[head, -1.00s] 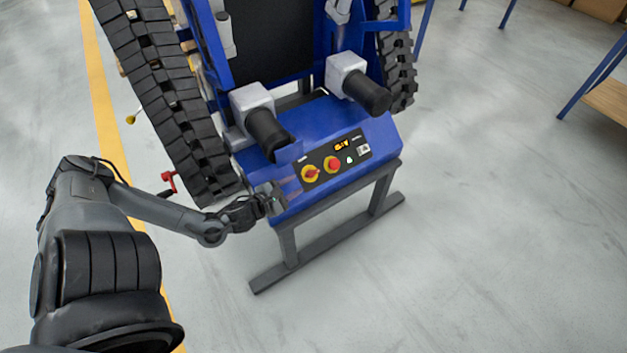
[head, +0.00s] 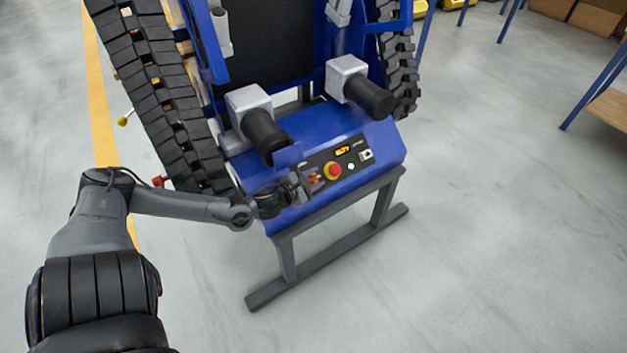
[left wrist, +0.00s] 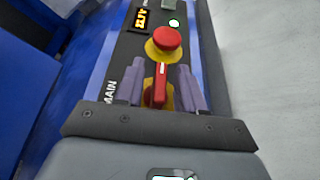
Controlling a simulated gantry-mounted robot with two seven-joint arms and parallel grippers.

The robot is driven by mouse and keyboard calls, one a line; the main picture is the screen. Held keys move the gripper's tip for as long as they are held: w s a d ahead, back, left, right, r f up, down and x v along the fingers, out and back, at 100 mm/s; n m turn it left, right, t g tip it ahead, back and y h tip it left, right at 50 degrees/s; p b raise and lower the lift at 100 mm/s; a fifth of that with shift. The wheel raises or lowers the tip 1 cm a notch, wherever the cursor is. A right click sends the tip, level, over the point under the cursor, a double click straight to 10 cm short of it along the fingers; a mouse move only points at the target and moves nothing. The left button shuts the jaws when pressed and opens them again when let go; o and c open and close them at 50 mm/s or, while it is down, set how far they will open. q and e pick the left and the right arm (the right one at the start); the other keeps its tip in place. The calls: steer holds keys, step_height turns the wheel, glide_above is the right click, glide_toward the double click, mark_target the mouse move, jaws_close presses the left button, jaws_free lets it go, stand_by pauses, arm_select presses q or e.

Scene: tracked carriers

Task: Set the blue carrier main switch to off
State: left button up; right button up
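The blue carrier (head: 335,133) has a sloping front with a dark control panel. The main switch, a red handle on a yellow disc, shows in the left wrist view (left wrist: 159,91) beside the word MAIN. Its handle points along my fingers there. In the head view the main switch (head: 316,177) is partly hidden by my gripper. My left gripper (head: 304,187) is at the panel's left end. In the left wrist view (left wrist: 160,86) it is open, one finger on each side of the handle, with gaps. My right gripper is not in view.
A red emergency button (head: 333,170) on a yellow base sits close by the switch, just beyond my fingertips. An orange display (head: 343,149) and a small lit white-green button (head: 351,166) are farther along. A black cylinder (head: 266,131) juts out above the panel.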

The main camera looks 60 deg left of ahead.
arm_select(q)
jaws_close()
